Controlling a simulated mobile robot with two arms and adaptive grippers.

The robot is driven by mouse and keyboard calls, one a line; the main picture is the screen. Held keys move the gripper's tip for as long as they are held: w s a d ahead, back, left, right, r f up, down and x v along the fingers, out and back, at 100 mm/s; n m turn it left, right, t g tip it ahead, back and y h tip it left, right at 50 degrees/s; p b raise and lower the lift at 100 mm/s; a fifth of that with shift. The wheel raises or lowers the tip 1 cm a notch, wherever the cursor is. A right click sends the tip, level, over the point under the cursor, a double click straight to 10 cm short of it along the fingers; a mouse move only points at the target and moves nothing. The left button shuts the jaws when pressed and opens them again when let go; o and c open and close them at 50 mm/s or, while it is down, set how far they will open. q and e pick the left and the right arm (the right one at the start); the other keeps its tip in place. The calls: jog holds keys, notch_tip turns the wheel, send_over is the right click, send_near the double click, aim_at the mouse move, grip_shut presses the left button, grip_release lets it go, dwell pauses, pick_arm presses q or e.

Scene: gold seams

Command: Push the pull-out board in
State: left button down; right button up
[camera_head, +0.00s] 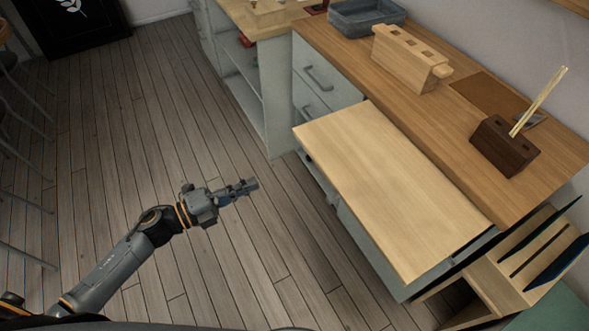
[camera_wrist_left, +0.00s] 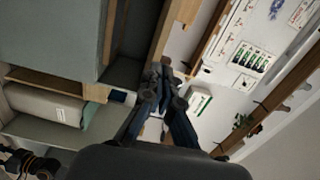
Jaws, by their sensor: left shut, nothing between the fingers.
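The pull-out board (camera_head: 385,180) is a pale wooden slab. In the head view it sticks out from the cabinet, below the edge of the darker wooden countertop (camera_head: 440,120). My left gripper (camera_head: 250,186) is shut and empty, over the floor to the left of the board and apart from it. Its fingers also show in the left wrist view (camera_wrist_left: 163,82), close together with nothing between them. I cannot make out the board in the left wrist view. My right gripper is not in view.
On the countertop stand a wooden block with slots (camera_head: 408,58), a dark block holding sticks (camera_head: 505,145) and a grey tray (camera_head: 366,14). A wooden rack (camera_head: 520,270) stands at the lower right, near the board. The floor (camera_head: 130,130) on the left is mostly clear.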

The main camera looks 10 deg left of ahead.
aim_at(313, 159)
pick_arm(q)
jog(key=shift+m, duration=0.3)
jog(key=x, duration=0.4)
jog(key=p+x, duration=0.1)
jog(key=x, duration=0.3)
jog(key=r+p+x, duration=0.1)
jog(key=x, duration=0.3)
jog(key=shift+s+d, duration=0.1)
jog(key=shift+d, duration=0.4)
jog(key=shift+w+d+f, duration=0.15)
jog(key=shift+w+d, duration=0.2)
jog(key=shift+d, duration=0.15)
jog(key=shift+w+d, duration=0.1)
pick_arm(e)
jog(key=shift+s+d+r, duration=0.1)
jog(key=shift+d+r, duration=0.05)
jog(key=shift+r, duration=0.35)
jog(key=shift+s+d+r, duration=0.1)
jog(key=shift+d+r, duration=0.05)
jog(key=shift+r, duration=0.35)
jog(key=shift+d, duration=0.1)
